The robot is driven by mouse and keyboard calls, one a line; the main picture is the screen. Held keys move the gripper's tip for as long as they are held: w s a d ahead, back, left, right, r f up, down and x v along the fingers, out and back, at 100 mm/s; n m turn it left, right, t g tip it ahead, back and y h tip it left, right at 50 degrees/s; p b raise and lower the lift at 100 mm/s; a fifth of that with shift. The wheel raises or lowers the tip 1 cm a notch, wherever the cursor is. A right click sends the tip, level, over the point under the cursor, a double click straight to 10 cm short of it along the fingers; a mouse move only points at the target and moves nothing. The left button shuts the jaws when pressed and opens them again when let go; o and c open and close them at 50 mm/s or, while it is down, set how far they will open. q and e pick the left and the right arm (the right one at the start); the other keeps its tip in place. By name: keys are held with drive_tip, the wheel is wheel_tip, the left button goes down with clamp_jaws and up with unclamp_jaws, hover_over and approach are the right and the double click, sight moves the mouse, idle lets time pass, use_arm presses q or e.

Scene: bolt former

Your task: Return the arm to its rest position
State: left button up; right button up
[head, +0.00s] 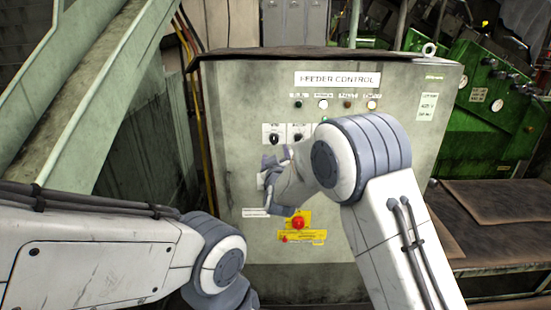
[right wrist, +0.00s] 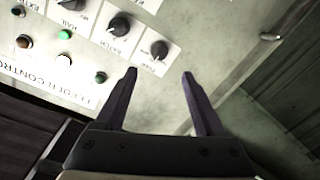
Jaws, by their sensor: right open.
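My right arm (head: 385,190) reaches in from the right, in front of the grey feeder control panel (head: 235,120). My right gripper (head: 264,172) is just below the knobs. In the right wrist view its two dark fingers (right wrist: 159,75) are apart with nothing between them. A black knob (right wrist: 159,50) shows just beyond the fingertips; I cannot tell how far off it is. My left arm (head: 100,260) lies across the lower left, and its gripper does not show.
The panel carries two visible knobs (head: 274,139), a row of lights or buttons (head: 323,104) and a red button on yellow (head: 298,223). A green sloping beam (head: 90,80) stands left. Green machinery (head: 490,115) and a brown-topped bench (head: 500,215) are at right.

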drive_tip(key=shift+s, duration=0.1)
drive_tip(key=s+d+f+m+g, duration=0.2)
drive_tip(key=s+d+f+g, duration=0.3)
drive_tip(key=s, duration=0.6)
drive_tip(key=s+d+f+m+g+h, duration=0.1)
drive_tip(key=s+d+f+m+g, duration=0.15)
drive_tip(key=s+d+g, duration=0.6)
drive_tip(key=s+d+f+m+g, duration=0.1)
drive_tip(key=s+d+f, duration=0.35)
drive_tip(key=s, duration=0.95)
drive_tip(key=s+a+r+n+g+y, duration=0.1)
drive_tip(key=s+a+r+n+g, duration=0.2)
drive_tip(key=s+a, duration=1)
wheel_tip(320, 180, up, 2)
drive_tip(key=s+n, duration=0.2)
drive_tip(key=n, duration=0.2)
drive_tip(key=shift+a+r, duration=0.15)
drive_tip(key=shift+a, duration=0.2)
